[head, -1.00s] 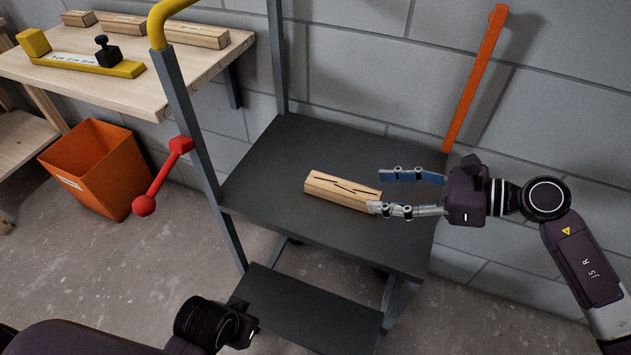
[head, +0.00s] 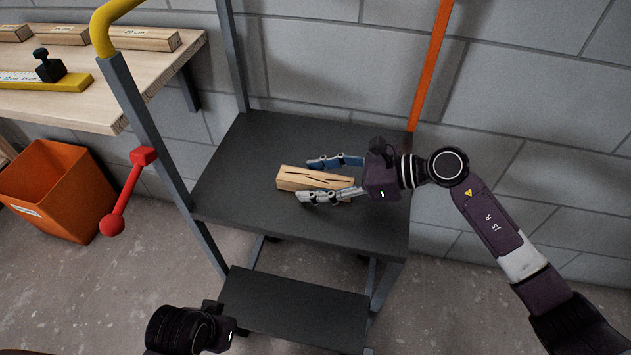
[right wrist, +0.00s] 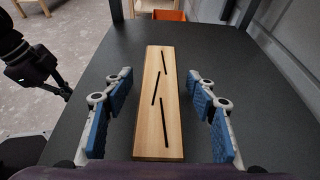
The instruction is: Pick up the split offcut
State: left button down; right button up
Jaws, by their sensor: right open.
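The split offcut (head: 300,178) is a short pale wooden block with dark cracks along its top. It lies on the dark top platform (head: 250,150) of a step stand. My right gripper (head: 312,180) is open, with its fingers on either side of the offcut's right part. In the right wrist view the offcut (right wrist: 160,105) lies lengthwise between the two blue-padded fingers (right wrist: 160,112), with a gap on both sides. My left gripper (head: 222,325) is at the bottom of the head view, mostly cut off or hidden; its fingers cannot be made out.
A wooden bench (head: 120,85) at the left holds several labelled battens and a yellow measuring jig (head: 50,84). An orange bin (head: 60,190) stands below. A red-knobbed lever (head: 128,190), the stand's grey post and an orange bar (head: 432,65) flank the platform.

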jog(key=c, duration=1.3)
